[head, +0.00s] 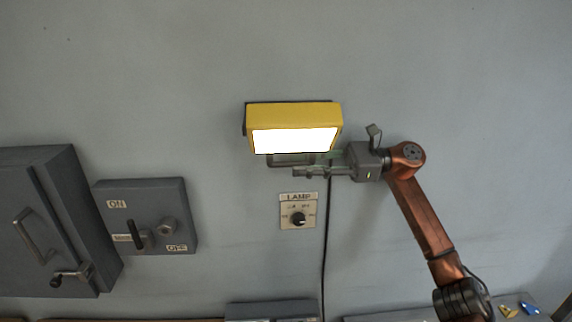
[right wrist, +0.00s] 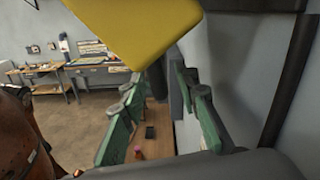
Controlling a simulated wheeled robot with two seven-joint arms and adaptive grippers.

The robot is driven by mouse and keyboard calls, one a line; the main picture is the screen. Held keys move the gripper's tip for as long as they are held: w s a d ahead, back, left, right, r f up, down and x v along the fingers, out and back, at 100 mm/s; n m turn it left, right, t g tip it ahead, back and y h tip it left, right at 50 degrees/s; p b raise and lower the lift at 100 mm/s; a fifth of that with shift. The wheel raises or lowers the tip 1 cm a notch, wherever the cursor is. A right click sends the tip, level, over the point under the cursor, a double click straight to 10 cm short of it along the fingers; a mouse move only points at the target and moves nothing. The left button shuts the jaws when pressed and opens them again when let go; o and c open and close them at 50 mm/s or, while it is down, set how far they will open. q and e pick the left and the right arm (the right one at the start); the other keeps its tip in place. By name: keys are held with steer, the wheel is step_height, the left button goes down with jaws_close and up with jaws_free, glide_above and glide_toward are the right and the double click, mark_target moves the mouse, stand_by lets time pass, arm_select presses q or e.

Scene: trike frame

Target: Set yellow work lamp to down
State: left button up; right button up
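The yellow work lamp (head: 293,114) is fixed on the grey wall, its white panel lit and facing outward and somewhat down. It also shows at the top of the right wrist view (right wrist: 145,30). A grey bar (head: 278,161) shows just under the lamp, partly hidden by my fingers. My right gripper (head: 305,168) reaches in from the right just below the lamp. In the right wrist view its green fingers (right wrist: 160,88) stand apart, with a gap between them. I cannot tell whether they touch the bar. My left gripper is not in view.
Below the lamp is a LAMP dial plate (head: 298,213), with a dark cable (head: 326,235) beside it. A grey ON/OFF switch box (head: 150,215) and a grey cabinet (head: 50,215) are at the left. The wall above the lamp is clear.

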steer(key=d, duration=0.6)
steer(key=shift+d, duration=0.2)
steer(key=shift+c, duration=0.4)
